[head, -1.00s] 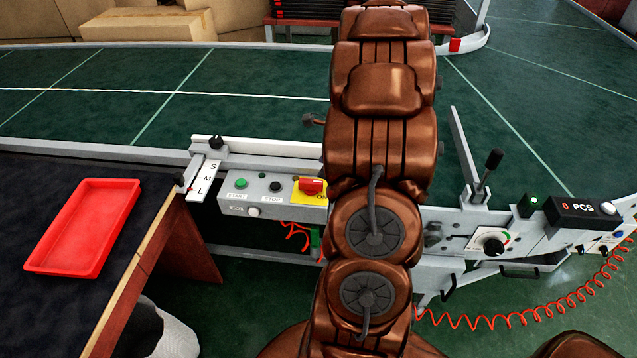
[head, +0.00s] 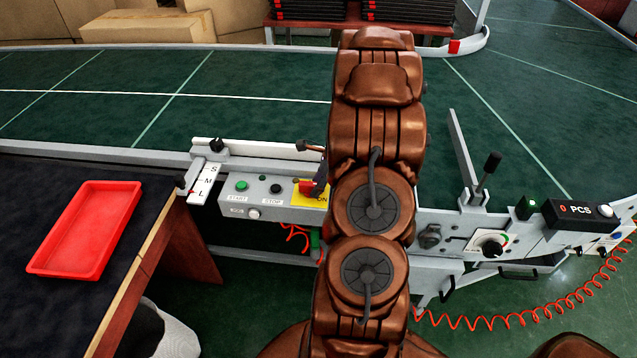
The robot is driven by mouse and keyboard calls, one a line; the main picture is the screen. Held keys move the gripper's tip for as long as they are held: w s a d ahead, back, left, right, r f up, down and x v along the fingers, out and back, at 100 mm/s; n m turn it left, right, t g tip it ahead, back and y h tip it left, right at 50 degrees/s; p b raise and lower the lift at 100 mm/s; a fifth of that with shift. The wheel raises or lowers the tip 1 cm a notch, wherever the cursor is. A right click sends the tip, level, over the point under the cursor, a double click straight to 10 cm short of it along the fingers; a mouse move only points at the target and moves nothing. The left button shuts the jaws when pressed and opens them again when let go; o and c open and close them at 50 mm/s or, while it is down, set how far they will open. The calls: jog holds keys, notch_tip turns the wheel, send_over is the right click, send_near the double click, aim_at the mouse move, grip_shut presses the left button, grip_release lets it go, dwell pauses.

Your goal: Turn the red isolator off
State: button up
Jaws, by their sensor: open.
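The red isolator (head: 306,187) is a red handle on a yellow plate (head: 301,199) at the right end of the grey control box. Lettering reading "ON" shows at the plate's lower right. My copper arm covers the area just right of it.
The control box also has a green START button (head: 241,186) and a black STOP button (head: 275,188). A red tray (head: 85,230) lies on the dark table at left. Right of my arm are a rotary dial (head: 491,245), a black lever (head: 489,170) and a counter (head: 577,210) reading 0 PCS.

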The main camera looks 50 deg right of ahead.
jog(key=shift+c, duration=0.3)
grip_shut()
jog(key=shift+d+n, duration=0.1)
jog(key=shift+n, duration=0.3)
jog(key=n, duration=0.2)
jog(key=w+n+g+y, duration=0.1)
jog(key=shift+d+n, duration=0.3)
jog(key=shift+n, duration=0.1)
jog(key=n+g+b, duration=0.1)
jog(key=n, duration=0.1)
jog(key=n+b, duration=0.1)
jog(key=n, duration=0.1)
jog(key=shift+w+d+g+y, duration=0.1)
jog(key=shift+w+g+y, duration=0.25)
jog(key=shift+g+y, duration=0.05)
jog(key=n+g+b, duration=0.1)
jog(key=n, duration=0.1)
jog(key=n+b, duration=0.2)
jog(key=n, duration=0.1)
jog(key=shift+w+f+g, duration=0.1)
jog(key=shift+w+g, duration=0.3)
jog(key=shift+w+a+n+g+h+b, duration=0.2)
jog(key=shift+n+g+b, duration=0.2)
jog(key=shift+n, duration=0.7)
jog(key=shift+w+a+n+g+h+b, duration=0.1)
jog(key=shift+w+n+g+h+b, duration=0.25)
jog(key=shift+n, duration=0.75)
jog(key=shift+s+r, duration=0.2)
